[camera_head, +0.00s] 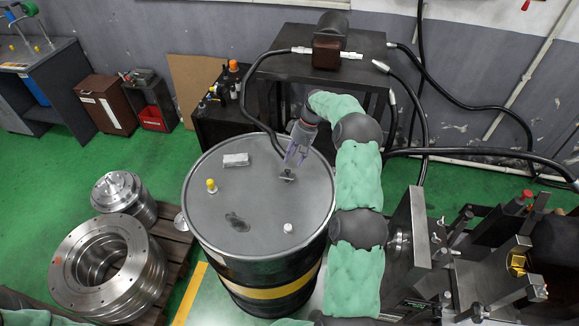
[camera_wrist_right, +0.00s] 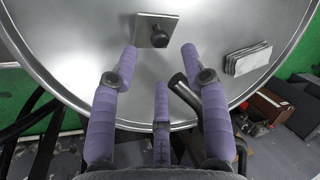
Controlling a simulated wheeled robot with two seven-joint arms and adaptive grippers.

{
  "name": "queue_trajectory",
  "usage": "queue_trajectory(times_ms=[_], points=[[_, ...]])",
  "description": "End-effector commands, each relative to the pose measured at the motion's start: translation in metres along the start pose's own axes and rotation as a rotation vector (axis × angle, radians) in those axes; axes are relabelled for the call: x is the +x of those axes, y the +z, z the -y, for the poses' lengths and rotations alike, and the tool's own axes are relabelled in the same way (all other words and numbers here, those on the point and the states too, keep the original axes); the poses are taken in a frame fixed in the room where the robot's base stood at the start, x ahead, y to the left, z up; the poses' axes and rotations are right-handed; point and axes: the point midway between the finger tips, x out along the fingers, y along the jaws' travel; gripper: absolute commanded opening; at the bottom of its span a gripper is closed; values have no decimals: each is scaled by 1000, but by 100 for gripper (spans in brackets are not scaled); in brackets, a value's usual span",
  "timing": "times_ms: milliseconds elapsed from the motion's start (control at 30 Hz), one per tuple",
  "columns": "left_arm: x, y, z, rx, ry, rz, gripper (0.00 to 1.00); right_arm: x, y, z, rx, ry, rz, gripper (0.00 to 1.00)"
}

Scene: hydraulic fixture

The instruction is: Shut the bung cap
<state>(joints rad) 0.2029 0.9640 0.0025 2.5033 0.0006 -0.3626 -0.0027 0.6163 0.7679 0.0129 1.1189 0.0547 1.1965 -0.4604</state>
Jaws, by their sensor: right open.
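A grey steel drum (camera_head: 262,215) stands in the middle of the head view. On its lid, near the far right, is a small square metal plate with a dark knob (camera_head: 287,175); it also shows in the wrist view (camera_wrist_right: 147,33). I cannot tell whether this is the bung cap or whether it is open. My right gripper (camera_head: 291,160) is just above and beyond the plate. In the right wrist view its purple fingers (camera_wrist_right: 159,52) are spread and empty, with the plate ahead between the fingertips. My left gripper is not in view.
A dark hose (camera_head: 247,120) runs close to the right gripper. Machined metal parts (camera_head: 108,265) sit left; a fixture (camera_head: 490,250) stands right.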

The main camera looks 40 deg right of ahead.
Motion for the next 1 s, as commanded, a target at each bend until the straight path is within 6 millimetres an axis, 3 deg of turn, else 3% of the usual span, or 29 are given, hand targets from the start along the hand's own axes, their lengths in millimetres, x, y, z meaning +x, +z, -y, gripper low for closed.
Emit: queue_trajectory(times_ms=[100, 300, 733, 767, 900, 1000], points=[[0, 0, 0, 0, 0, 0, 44, 22, 0, 0, 0, -2, 2, 46], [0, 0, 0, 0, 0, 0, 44, 46, 0, 0, 0, -1, 1, 46], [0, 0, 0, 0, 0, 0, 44, 56, 0, 0, 0, -1, 0, 46], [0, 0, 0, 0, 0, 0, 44, 56, 0, 0, 0, -1, 0, 43], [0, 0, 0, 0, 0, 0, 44, 56, 0, 0, 0, -1, -1, 4], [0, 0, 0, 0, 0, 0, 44, 55, 0, 0, 0, -1, -1, 0]])
